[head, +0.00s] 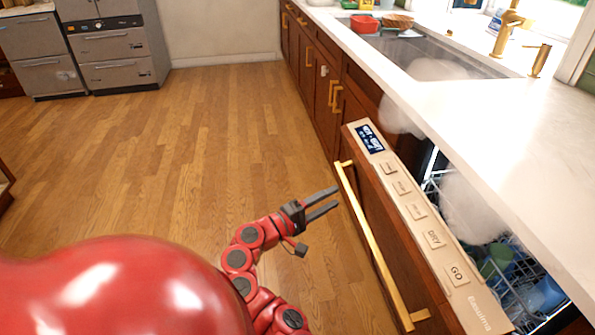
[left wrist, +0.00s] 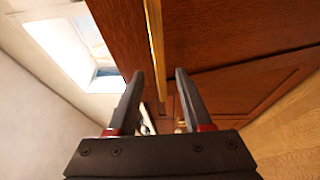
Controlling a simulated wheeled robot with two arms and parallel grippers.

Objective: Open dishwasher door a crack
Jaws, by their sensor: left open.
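The dishwasher door (head: 362,192) is wood-fronted, with a pale control panel (head: 408,200) along its top edge. It stands tilted out from under the counter, with a gap showing the rack and dishes inside. A long gold bar handle (head: 368,235) runs along its front. My left gripper (head: 330,200) is open and empty, just left of the handle's upper part and apart from it. In the left wrist view, the handle (left wrist: 155,50) appears between the two open fingers (left wrist: 158,85), in front of the wood. My right gripper is not seen.
White steam (head: 470,208) hangs over the dishwasher rack (head: 515,290), which holds green and blue dishes. The white counter (head: 490,130) overhangs the gap, with a sink (head: 425,55) and gold tap (head: 508,30) behind. The wooden floor (head: 200,160) at left is clear.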

